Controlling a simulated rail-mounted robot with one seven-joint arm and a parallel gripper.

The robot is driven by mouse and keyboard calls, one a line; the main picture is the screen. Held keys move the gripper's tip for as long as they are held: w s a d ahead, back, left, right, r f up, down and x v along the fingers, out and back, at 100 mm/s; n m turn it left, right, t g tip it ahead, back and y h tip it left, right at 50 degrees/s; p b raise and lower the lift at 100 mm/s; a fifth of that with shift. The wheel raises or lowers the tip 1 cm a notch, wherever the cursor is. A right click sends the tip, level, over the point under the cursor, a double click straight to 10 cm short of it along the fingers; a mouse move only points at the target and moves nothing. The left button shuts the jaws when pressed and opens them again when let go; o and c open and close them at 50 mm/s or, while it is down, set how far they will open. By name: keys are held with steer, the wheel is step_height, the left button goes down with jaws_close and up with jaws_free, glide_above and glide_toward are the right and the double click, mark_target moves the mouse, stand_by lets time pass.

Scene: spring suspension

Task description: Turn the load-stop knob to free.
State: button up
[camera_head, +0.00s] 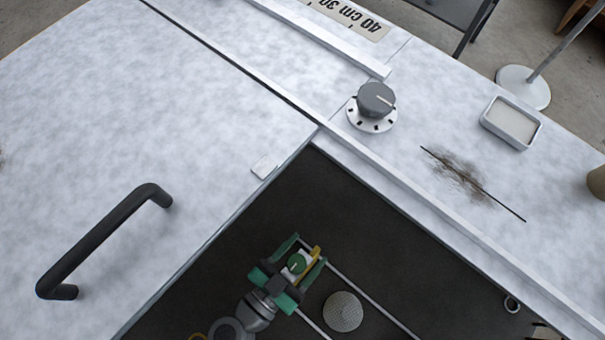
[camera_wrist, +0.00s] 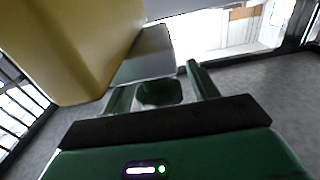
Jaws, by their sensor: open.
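A small green knob (camera_head: 297,262) with a light pointer line sits on a white part inside the dark opening. My gripper (camera_head: 305,252) is down in the opening, its green fingers open on either side of this knob; I cannot tell whether they touch it. In the wrist view the dark green knob (camera_wrist: 160,93) lies between the open fingertips of my gripper (camera_wrist: 160,84). A yellow part (camera_head: 314,254) is right beside the knob and looms large at the upper left of the wrist view (camera_wrist: 75,45). No label for free is readable.
A grey knob (camera_head: 376,98) on a white marked dial stands on the worktop, past the opening. A sliding lid (camera_head: 150,100) with a black handle (camera_head: 100,240) covers the left. Thin rods and a perforated disc (camera_head: 343,311) lie near my gripper. A rail edges the opening.

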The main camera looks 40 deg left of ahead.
steer(key=c, duration=1)
